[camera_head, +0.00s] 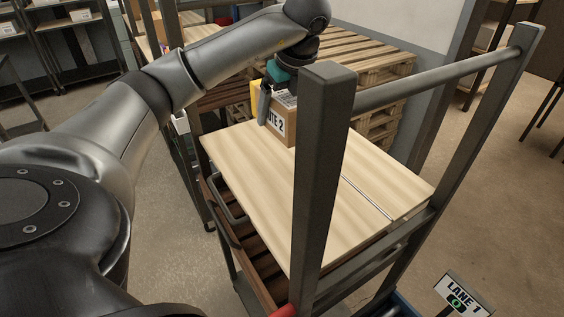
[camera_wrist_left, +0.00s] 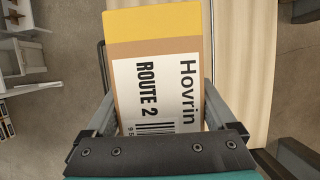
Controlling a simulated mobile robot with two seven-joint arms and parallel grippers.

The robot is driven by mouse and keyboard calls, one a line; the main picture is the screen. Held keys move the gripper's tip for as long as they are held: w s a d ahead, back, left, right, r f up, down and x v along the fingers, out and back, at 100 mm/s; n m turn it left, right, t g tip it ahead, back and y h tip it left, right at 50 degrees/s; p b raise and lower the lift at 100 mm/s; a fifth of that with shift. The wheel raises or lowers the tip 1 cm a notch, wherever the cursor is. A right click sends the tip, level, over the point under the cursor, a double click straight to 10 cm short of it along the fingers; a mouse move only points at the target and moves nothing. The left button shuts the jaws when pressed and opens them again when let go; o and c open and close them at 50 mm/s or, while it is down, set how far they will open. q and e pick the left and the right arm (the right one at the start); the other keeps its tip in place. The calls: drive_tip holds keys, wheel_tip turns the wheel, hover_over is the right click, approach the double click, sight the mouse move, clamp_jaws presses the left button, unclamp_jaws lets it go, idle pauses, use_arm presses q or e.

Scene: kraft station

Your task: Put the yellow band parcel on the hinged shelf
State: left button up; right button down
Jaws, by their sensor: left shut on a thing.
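The parcel (camera_head: 278,122) is a brown box with a yellow band and a white label. In the left wrist view the parcel (camera_wrist_left: 156,65) fills the space between the fingers; its label reads "Hovrin" and "ROUTE 2". My left gripper (camera_head: 266,103) is shut on it from above. The hinged shelf (camera_head: 300,190) is a pale wooden board, lying flat, with a thin metal seam near its right end. The parcel is at the shelf's far edge; I cannot tell whether its underside touches the board. In the left wrist view the shelf (camera_wrist_left: 242,70) lies right of the parcel. My right gripper is not in view.
A dark metal post (camera_head: 321,170) stands in front of the shelf, with a rail (camera_head: 435,82) running to a second post. Wooden pallets (camera_head: 360,60) are stacked behind. A "LANE 1" sign (camera_head: 460,297) is at lower right. The shelf's visible top is otherwise bare.

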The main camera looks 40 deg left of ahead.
use_arm(q)
drive_tip(key=b, duration=0.2)
hover_over(279, 172)
drive_tip(key=d, duration=0.1)
wheel_tip(279, 172, down, 7)
drive_tip(key=f, duration=0.3)
drive_tip(key=shift+s+p, duration=0.25)
drive_tip(key=shift+p, duration=0.05)
drive_tip(key=shift+f, duration=2.5)
drive_tip(key=shift+d, duration=0.1)
drive_tip(key=o, duration=1.5)
drive_tip(key=shift+f, duration=0.15)
drive_tip(key=shift+c, duration=0.2)
